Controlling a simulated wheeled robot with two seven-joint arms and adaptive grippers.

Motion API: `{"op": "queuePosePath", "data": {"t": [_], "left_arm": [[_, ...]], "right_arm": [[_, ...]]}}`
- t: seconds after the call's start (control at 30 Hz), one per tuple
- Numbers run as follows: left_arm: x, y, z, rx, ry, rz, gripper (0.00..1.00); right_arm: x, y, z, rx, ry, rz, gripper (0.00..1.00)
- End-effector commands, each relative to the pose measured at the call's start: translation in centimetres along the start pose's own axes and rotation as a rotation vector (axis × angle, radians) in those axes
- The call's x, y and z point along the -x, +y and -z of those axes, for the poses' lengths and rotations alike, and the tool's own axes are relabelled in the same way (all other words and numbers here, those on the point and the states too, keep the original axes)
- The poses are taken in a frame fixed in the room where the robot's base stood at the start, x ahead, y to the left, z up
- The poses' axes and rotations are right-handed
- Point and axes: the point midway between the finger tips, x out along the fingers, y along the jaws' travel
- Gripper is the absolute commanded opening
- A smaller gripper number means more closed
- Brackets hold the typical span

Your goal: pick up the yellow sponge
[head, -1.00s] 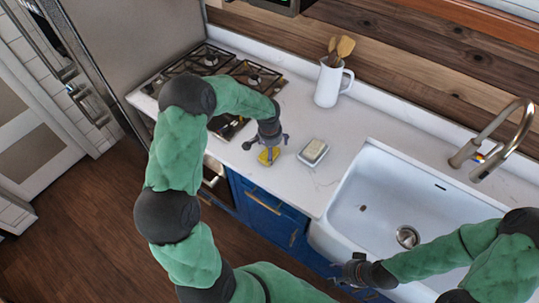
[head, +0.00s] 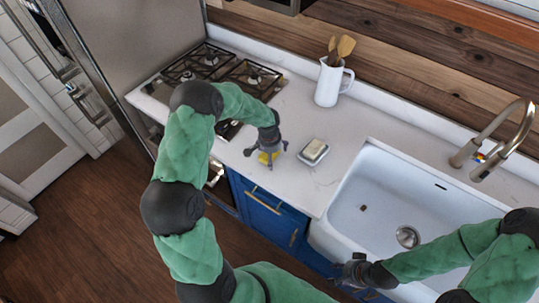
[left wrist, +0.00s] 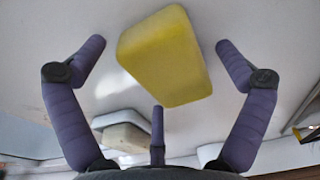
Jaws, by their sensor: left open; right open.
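The yellow sponge (head: 264,157) lies on the white counter, left of the soap dish, partly hidden by my left gripper in the head view. In the left wrist view the sponge (left wrist: 165,55) sits between the spread fingers, with gaps on both sides. My left gripper (head: 266,155) is open above and around the sponge; its fingers (left wrist: 160,75) do not appear to touch it. My right gripper (head: 345,272) is open and empty in front of the sink's front edge, far from the sponge.
A soap dish with a pale bar (head: 314,152) stands close to the right of my left gripper. A white pitcher with wooden utensils (head: 329,83) stands behind. The gas stove (head: 205,65) is at the left, the white sink (head: 385,195) at the right.

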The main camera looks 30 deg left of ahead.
Motion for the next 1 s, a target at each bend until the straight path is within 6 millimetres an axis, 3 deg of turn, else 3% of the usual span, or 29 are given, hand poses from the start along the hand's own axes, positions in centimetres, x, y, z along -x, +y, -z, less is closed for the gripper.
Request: {"op": "queuePosePath", "data": {"t": [0.6, 0.63, 0.8, 1.0], "left_arm": [[-0.29, 0.01, -0.04, 0.0, 0.0, 0.0, 1.0], [-0.29, 0.01, -0.04, 0.0, 0.0, 0.0, 0.97], [-0.3, 0.01, -0.04, 0.0, 0.0, 0.0, 0.55], [-0.35, 0.02, -0.07, 0.0, -0.001, 0.0, 0.54]], "right_arm": [[-0.44, 0.16, 0.01, 0.0, 0.0, 0.0, 0.45], [-0.44, 0.16, 0.01, 0.0, 0.0, 0.0, 0.45], [-0.44, 0.16, 0.02, 0.0, 0.0, 0.0, 0.45], [-0.45, 0.16, 0.02, 0.0, 0.0, 0.0, 0.45]]}}
